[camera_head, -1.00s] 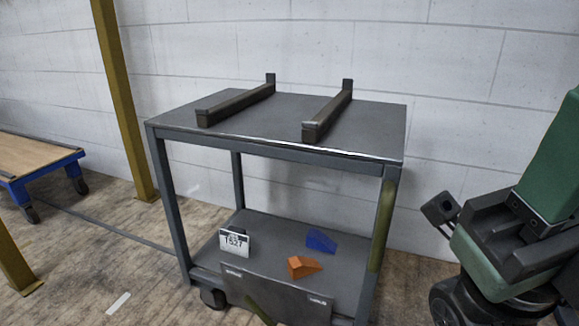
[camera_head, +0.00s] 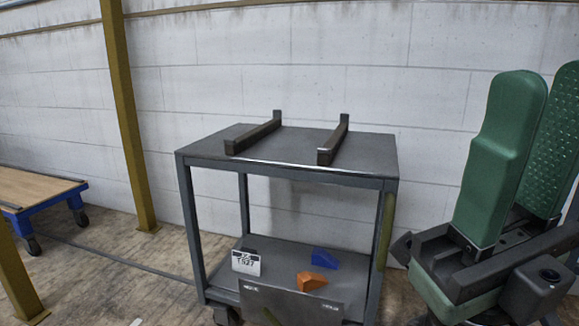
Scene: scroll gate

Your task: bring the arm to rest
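Neither of my arms nor grippers can be made out in the head view. A dark grey two-level cart (camera_head: 300,150) stands in the middle, against the wall. Two dark rails (camera_head: 254,136) with raised far ends lie on its top, apart from each other. On its lower shelf are an orange wedge-shaped block (camera_head: 311,281), a blue wedge-shaped block (camera_head: 325,258) and a white number card (camera_head: 246,263).
A green-padded machine or seat (camera_head: 500,160) with dark parts stands close on the right. A yellow post (camera_head: 125,120) rises on the left. A low blue trolley with a wooden top (camera_head: 35,188) is at the far left.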

